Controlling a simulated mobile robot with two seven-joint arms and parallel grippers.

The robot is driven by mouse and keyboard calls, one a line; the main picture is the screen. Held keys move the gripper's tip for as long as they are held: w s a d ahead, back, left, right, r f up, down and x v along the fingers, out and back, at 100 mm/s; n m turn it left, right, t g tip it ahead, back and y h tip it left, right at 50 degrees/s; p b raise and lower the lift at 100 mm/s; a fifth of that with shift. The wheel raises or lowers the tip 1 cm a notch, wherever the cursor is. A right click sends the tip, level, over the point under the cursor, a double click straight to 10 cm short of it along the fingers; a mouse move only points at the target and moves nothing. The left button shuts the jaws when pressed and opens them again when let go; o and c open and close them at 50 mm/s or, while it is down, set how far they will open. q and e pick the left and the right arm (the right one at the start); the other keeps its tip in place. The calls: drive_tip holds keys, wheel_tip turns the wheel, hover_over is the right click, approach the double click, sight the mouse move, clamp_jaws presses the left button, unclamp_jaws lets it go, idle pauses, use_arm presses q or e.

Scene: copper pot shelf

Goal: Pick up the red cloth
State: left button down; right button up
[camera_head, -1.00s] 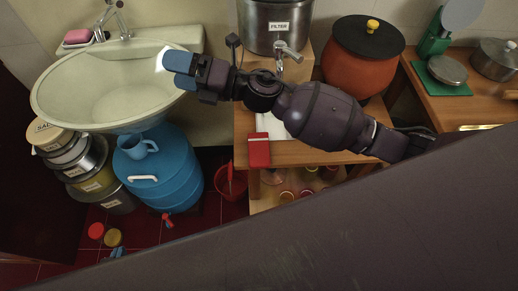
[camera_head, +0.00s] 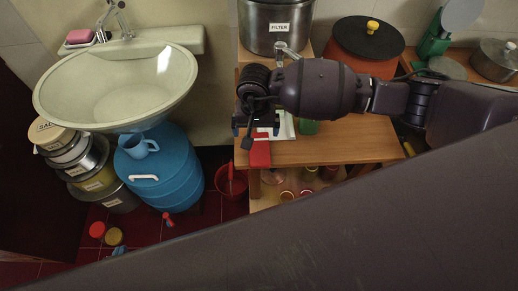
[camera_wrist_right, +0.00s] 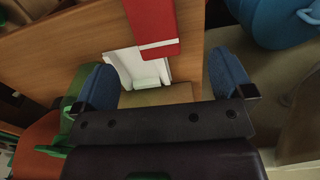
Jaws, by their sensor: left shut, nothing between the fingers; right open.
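The red cloth (camera_head: 260,152) lies at the front left edge of the wooden table (camera_head: 340,150) and hangs over it, partly hidden under my right gripper in the head view. My right gripper (camera_head: 257,126) is above the table's left end, pointing down, beside and above the cloth. In the right wrist view the red cloth (camera_wrist_right: 152,22) is beyond the open blue fingertips of my right gripper (camera_wrist_right: 160,72), with nothing between them. I cannot tell the exact height of the fingers above it. My left gripper is not in view.
A steel filter pot (camera_head: 276,28) stands behind. A sink (camera_head: 118,90) and blue barrel (camera_head: 165,170) are at left, a lidded orange pot (camera_head: 368,60) at right.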

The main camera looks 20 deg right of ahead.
sight(259, 150)
drive_tip(key=shift+f, duration=0.4)
wheel_tip(259, 150, down, 4)
drive_tip(key=shift+s+f, duration=0.1)
drive_tip(key=shift+f, duration=0.05)
drive_tip(key=f, duration=0.3)
drive_tip(key=s+f, duration=0.1)
drive_tip(key=shift+d+f+b, duration=0.25)
drive_tip(key=shift+f+b, duration=0.1)
drive_tip(key=shift+f, duration=0.5)
drive_tip(key=c, duration=1.1)
drive_tip(key=shift+r, duration=0.15)
